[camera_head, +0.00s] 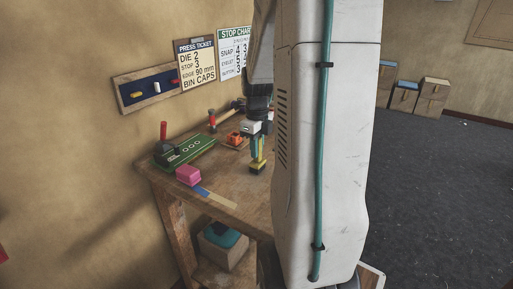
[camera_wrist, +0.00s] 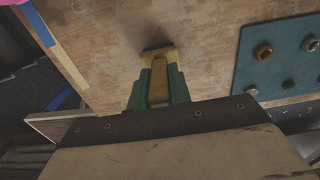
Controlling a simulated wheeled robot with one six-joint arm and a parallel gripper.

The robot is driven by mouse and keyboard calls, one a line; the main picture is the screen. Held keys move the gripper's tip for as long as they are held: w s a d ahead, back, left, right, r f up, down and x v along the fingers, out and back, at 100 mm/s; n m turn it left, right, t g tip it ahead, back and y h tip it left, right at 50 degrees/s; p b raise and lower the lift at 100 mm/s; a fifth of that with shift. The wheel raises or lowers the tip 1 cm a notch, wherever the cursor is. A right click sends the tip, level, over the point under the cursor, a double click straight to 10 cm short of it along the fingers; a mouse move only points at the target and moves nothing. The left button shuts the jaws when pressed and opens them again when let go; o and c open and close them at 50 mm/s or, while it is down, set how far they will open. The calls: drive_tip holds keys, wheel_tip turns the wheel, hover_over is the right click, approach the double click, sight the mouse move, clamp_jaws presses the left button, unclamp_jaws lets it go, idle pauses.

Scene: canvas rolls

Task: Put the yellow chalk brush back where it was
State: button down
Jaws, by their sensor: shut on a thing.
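My gripper (camera_head: 257,158) is over the workbench, pointing down, with green-teal fingers. It is shut on the yellow chalk brush (camera_head: 257,169), which shows as a yellow block with a darker lower part at the fingertips. In the wrist view my gripper (camera_wrist: 158,85) has the brush (camera_wrist: 158,92) between its fingers, seen as a brownish-yellow piece. A shadow lies on the wood just beyond the fingertips. The brush is close to the bench top; I cannot tell whether it touches.
The workbench (camera_head: 222,170) holds a pink block (camera_head: 188,175), blue (camera_head: 202,191) and tan (camera_head: 222,200) strips, a green tool with a red handle (camera_head: 185,152) and an orange item (camera_head: 234,139). A wall rack (camera_head: 148,88) holds small coloured pieces.

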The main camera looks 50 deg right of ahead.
drive_tip(key=shift+f, duration=0.15)
drive_tip(key=c, duration=1.3)
unclamp_jaws()
wheel_tip(320, 180, up, 12)
drive_tip(key=shift+r, duration=0.1)
drive_tip(key=s+a+r+n, duration=0.2)
drive_tip(key=a+n, duration=1.3)
drive_tip(key=a, duration=0.2)
drive_tip(key=s+a+f+n, duration=0.1)
drive_tip(key=s+a+n, duration=0.2)
drive_tip(key=n, duration=0.3)
drive_tip(key=s+a+f+n, duration=0.1)
drive_tip(key=s+a+n, duration=0.3)
drive_tip(key=a+n, duration=0.2)
drive_tip(key=s+a+f+n+t, duration=0.1)
drive_tip(key=s+a+n, duration=0.2)
drive_tip(key=n, duration=0.5)
drive_tip(key=shift+s+a, duration=0.4)
drive_tip(key=shift+a, duration=0.4)
